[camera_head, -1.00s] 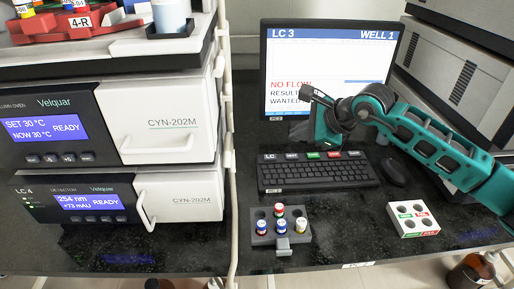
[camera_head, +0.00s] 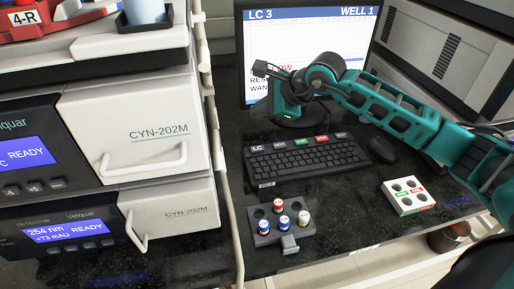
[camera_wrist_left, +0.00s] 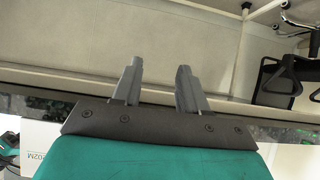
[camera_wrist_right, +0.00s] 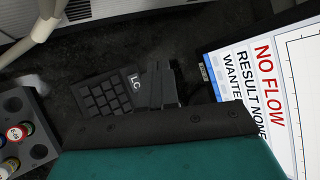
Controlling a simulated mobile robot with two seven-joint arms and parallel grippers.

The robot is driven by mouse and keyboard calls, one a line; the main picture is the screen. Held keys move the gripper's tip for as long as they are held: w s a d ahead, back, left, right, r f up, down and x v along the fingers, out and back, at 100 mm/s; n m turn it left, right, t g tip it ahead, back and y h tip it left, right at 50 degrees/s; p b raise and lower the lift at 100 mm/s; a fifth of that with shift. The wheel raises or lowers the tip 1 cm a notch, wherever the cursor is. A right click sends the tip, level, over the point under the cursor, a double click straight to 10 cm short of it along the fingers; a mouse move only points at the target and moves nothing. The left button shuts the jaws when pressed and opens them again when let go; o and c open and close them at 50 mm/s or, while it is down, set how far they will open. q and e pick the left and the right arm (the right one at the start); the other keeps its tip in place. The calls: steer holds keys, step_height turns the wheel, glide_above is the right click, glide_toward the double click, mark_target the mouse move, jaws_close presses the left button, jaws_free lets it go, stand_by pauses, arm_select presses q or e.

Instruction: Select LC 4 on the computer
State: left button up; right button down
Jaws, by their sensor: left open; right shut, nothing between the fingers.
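The computer monitor (camera_head: 262,45) shows "LC 3" at its top left and "WELL 1" at its top right. My right arm covers part of it. My right gripper (camera_head: 284,112) is shut and empty, behind the keyboard's back edge. In the right wrist view its fingers (camera_wrist_right: 163,72) appear beside the LC key (camera_wrist_right: 136,84); contact cannot be told. My left gripper (camera_wrist_left: 158,75) is open and empty, seen only in the left wrist view.
A dark vial rack (camera_head: 262,236) with several capped vials stands in front of the keyboard. A white block with round wells (camera_head: 409,208) is at the right, and a mouse (camera_head: 381,150) beside the keyboard. Stacked instruments (camera_head: 140,130) fill the left side.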

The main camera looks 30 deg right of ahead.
steer(key=b, duration=0.5)
glide_above(260, 150)
step_height(260, 150, down, 8)
steer(key=shift+r, duration=0.15)
steer(key=shift+f+b, duration=0.4)
steer(key=shift+f, duration=0.05)
arm_select(q)
steer(key=f, duration=0.1)
steer(key=d+f, duration=0.1)
steer(key=w+f, duration=0.1)
steer(key=shift+w+d+f+h, duration=0.1)
steer(key=shift+d+f+h, duration=0.1)
steer(key=shift+h, duration=0.1)
steer(key=shift+a+f, duration=0.1)
steer(key=shift+f, duration=0.05)
stand_by(0.5)
arm_select(e)
steer(key=shift+f+b, duration=0.4)
steer(key=shift+b, duration=0.1)
arm_select(q)
steer(key=shift+f, duration=0.5)
